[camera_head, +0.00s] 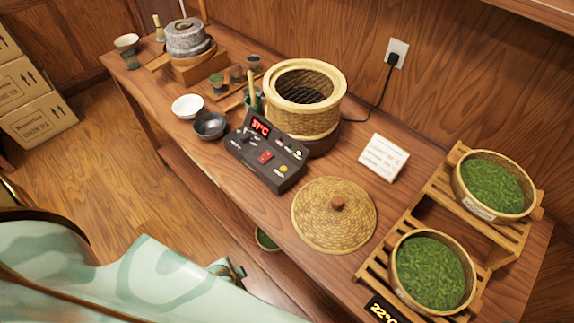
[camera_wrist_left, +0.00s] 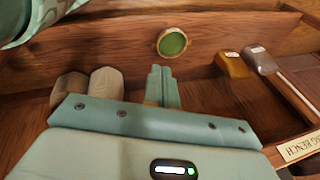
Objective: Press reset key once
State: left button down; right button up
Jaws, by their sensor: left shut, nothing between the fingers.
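A dark control box (camera_head: 246,158) stands on the bench in front of the steamer, with a lit red display (camera_head: 260,128) reading about 37°C. It carries a red switch (camera_head: 265,157), a round yellow button (camera_head: 283,169) and small labelled controls; the labels are too small to tell which is the reset key. My left gripper (camera_wrist_left: 160,72) is shut and empty in the left wrist view, and the box is not clearly visible there. In the head view my sleeved arm lies low at the left, apart from the box. My right gripper is not in view.
A woven steamer (camera_head: 300,118) stands behind the box, a woven lid (camera_head: 333,220) to its right. Bowls (camera_head: 210,126) sit left of it. Tea baskets (camera_head: 432,272) rest on a slatted rack at right. A small round green-filled dish (camera_wrist_left: 173,43) shows below the bench top.

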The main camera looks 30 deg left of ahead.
pick_arm(q)
jog(key=w+r+m+t+y+p, duration=0.1)
jog(key=w+r+m+t, duration=0.25)
jog(key=w+r, duration=0.6)
jog(key=w+r+m+t+p, duration=0.1)
jog(key=w+r+m+t, duration=0.25)
jog(key=r, duration=1.15)
jog(key=w+r+m+t+y, duration=0.15)
jog(key=w+r+t, duration=0.4)
jog(key=r, duration=0.75)
jog(key=w+d+r+m+t+h, duration=0.1)
jog(key=w+d+r+m+h, duration=0.3)
jog(key=m+h, duration=0.45)
jog(key=w+d+r+m+h, duration=0.2)
jog(key=d+r+m+h, duration=0.3)
jog(key=m, duration=0.7)
jog(key=d+f+m+g+h, duration=0.3)
jog(key=f+m+g, duration=0.25)
jog(key=m, duration=0.45)
jog(key=w+a+f+m+g+y, duration=0.2)
jog(key=a+f+m+g+y, duration=0.3)
jog(key=a+f+m, duration=0.3)
jog(key=a+f+y, duration=0.1)
jog(key=a, duration=0.2)
jog(key=shift+w+a+f+p, duration=0.25)
jog(key=shift+f+p, duration=0.05)
jog(key=shift+f, duration=0.05)
